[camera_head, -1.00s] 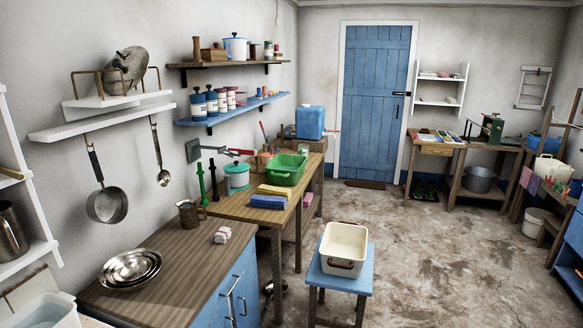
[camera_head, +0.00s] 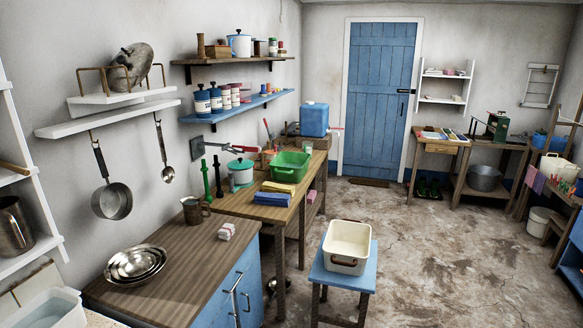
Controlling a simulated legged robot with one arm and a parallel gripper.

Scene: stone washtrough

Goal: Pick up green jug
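I cannot pick out a plain green jug for certain. A green lidded pot (camera_head: 240,175) stands on the wooden table against the left wall; a handle shows faintly at its left side. A green tub (camera_head: 290,166) stands beside it to the right. A brown metal jug (camera_head: 194,210) stands upright on the nearer wooden counter, its handle to the right. My gripper is not in view, and nothing is seen touching these things.
The wooden counter (camera_head: 165,246) also holds a stack of metal bowls (camera_head: 136,265). Folded blue and yellow cloths (camera_head: 272,196) lie on the table. A blue stool (camera_head: 342,277) bearing a cream basin (camera_head: 348,246) stands before it. The stone floor (camera_head: 430,250) to the right is largely clear.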

